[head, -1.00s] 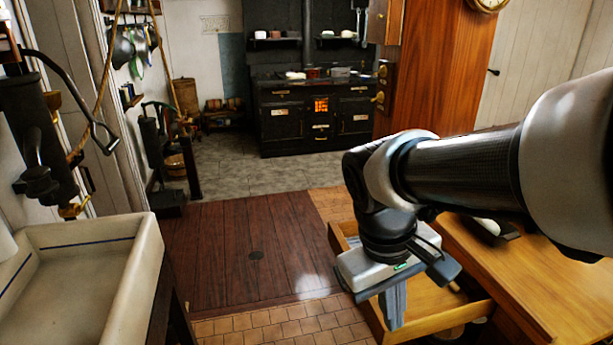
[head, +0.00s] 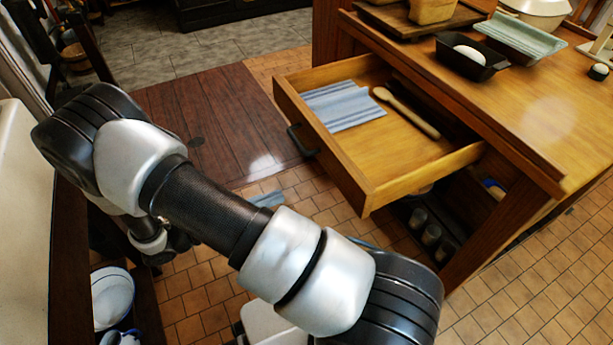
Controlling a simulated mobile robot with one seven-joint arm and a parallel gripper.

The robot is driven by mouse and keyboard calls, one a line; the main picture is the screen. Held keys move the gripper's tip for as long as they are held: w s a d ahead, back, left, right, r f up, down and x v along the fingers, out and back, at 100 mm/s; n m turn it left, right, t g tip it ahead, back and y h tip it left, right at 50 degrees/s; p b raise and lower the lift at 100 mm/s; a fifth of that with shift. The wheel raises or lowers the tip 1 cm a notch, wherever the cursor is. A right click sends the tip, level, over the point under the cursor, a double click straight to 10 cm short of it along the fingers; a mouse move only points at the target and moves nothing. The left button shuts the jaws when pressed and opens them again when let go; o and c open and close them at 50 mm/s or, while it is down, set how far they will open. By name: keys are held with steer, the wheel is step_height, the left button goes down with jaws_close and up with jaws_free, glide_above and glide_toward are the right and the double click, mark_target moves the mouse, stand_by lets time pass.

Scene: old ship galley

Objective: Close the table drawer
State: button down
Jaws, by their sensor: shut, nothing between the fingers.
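The wooden table drawer (head: 372,190) is pulled far out of the table (head: 540,110), in the right half of the head view. Its dark handle (head: 302,141) is on the front panel at the left. Inside lie a folded blue striped cloth (head: 343,106) and a wooden spoon (head: 405,110). My arm crosses the lower left, apart from the drawer in the picture.
A black pan with a white egg-like thing (head: 468,54), a pale green tray (head: 520,38) and a wooden board (head: 420,17) are on the table. Cups (head: 430,234) stand on a shelf below. A pale sink (head: 22,190) is at the left. Tiled floor lies before the drawer.

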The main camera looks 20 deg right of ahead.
mark_target(337, 174)
steer(key=d+b, duration=0.2)
steer(key=d, duration=1.2)
steer(key=shift+w, duration=0.2)
